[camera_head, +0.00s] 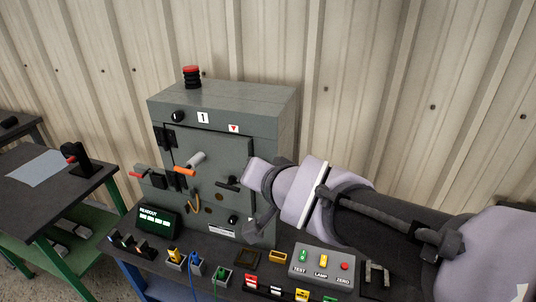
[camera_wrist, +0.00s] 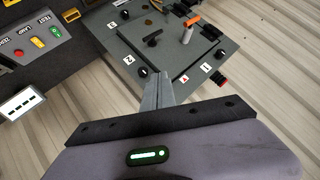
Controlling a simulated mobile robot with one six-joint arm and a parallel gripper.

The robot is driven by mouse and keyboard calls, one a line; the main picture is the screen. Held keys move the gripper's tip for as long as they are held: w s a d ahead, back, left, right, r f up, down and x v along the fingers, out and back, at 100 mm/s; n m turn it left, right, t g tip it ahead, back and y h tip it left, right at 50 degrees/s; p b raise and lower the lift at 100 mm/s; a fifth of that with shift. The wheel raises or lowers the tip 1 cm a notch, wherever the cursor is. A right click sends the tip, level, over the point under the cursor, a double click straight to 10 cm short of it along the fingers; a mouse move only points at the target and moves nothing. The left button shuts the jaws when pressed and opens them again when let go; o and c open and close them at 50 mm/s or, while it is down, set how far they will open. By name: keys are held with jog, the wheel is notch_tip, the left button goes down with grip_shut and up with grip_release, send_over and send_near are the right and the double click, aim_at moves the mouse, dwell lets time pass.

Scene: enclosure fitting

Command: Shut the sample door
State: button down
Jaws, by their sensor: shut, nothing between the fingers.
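The sample door is the grey panel (camera_head: 213,154) on the front of the grey enclosure (camera_head: 272,120). It carries a grey lever with an orange tip (camera_head: 190,165) and a black handle (camera_head: 228,182). In the wrist view the door (camera_wrist: 171,52) lies beyond my fingertips, with the black handle (camera_wrist: 152,40) and orange-tipped lever (camera_wrist: 187,32) on it. I cannot tell how far it stands from its frame. My gripper (camera_wrist: 158,76) is shut and empty, its tips near a black knob (camera_wrist: 143,72) at the door's border. In the head view my wrist covers the enclosure's right side.
A red-topped button (camera_head: 191,76) stands on the enclosure. In front are a readout (camera_head: 157,220), small coloured connectors (camera_head: 195,265) and a TEST/LAMP/ZERO box (camera_head: 321,264). Another table (camera_head: 70,200) stands at left. A corrugated wall is close behind.

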jog(key=w+a+f+m+t+h, duration=0.1)
jog(key=w+a+f+t+h, duration=0.15)
jog(key=w, duration=0.35)
jog(key=w+a+f+m+t+h, duration=0.1)
jog(key=w+a+f+h, duration=0.1)
jog(key=w+a+f, duration=0.3)
jog(key=s+a+f+n+t+h, duration=0.1)
jog(key=s+a+f+h, duration=0.15)
jog(key=f, duration=0.25)
jog(key=s+a+f+t+h, duration=0.1)
jog(key=a+f+h, duration=0.1)
jog(key=f+h, duration=0.25)
jog(key=b+x, duration=0.3)
jog(key=x, duration=1.1)
jog(key=shift+w+d+f, duration=0.1)
jog(key=shift+w+f, duration=0.05)
jog(key=x, duration=0.3)
jog(key=shift+b, duration=0.4)
jog(key=shift+r, duration=0.25)
